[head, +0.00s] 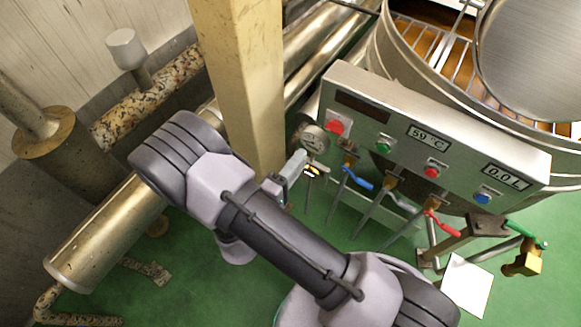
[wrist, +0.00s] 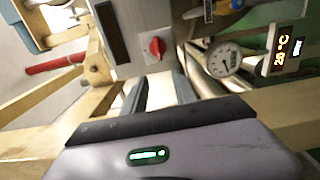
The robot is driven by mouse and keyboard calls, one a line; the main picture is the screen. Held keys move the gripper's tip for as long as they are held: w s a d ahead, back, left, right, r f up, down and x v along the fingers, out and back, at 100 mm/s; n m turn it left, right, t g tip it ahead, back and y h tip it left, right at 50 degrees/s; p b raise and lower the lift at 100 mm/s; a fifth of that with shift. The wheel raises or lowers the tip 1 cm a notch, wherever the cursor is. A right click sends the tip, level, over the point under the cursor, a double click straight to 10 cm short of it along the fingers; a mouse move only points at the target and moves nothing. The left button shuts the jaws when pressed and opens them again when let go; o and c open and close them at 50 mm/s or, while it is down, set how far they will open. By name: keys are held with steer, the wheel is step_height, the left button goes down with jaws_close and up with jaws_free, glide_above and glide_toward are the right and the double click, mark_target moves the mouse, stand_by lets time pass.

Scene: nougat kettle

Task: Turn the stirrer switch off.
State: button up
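A grey control panel (head: 405,150) stands in front of the kettle. A red rotary switch (head: 337,127) sits on a pale plate at its left end, below a dark display window; I take it for the stirrer switch. In the wrist view the red switch (wrist: 156,47) shows just beyond my fingertips, roughly between them in the picture, with its handle about upright there. My gripper (wrist: 161,80) is open and empty, with two grey fingers apart. In the head view my gripper (head: 298,160) is left of and below the switch, apart from it.
A round gauge (head: 314,139) sits close to my gripper, with a blue-handled valve (head: 357,178) below the panel. A cream post (head: 240,80) stands left of the panel. Green, red and blue buttons are further right on the panel. The kettle (head: 400,60) is behind.

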steer(key=v, duration=0.4)
steer(key=shift+s, duration=0.1)
